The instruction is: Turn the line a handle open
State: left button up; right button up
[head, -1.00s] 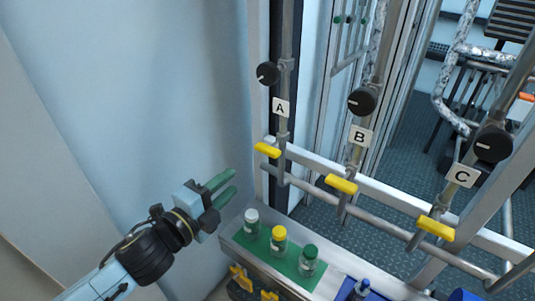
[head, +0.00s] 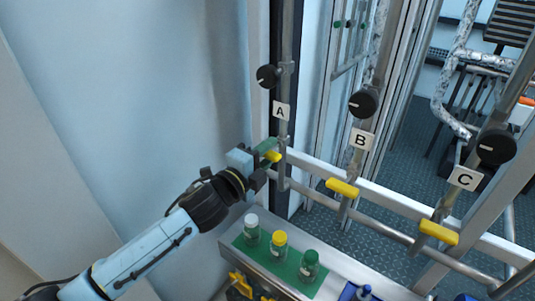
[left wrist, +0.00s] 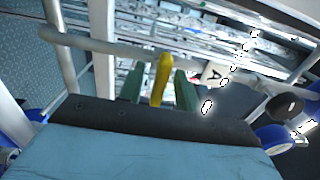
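The yellow line A handle (head: 274,157) sits on the pipe below the black-on-white A label (head: 281,111). It sticks out to the left, crosswise to its upright pipe, partly covered by my gripper. My left gripper (head: 266,148) is at this handle. In the left wrist view the yellow handle (left wrist: 161,78) stands between the two green fingers of my gripper (left wrist: 159,88), with narrow gaps beside it, so the fingers look open around it. Whether either finger touches it is hard to tell. My right gripper is not in view.
Yellow handles for line B (head: 342,188) and line C (head: 438,233) lie to the right. Black knobs sit above the labels. A shelf (head: 232,250) below holds a white-capped (head: 251,228), a yellow-capped (head: 279,244) and a green-capped bottle (head: 310,266) on a green mat.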

pick_arm(q)
jog(key=shift+w, duration=0.1)
grip_shut()
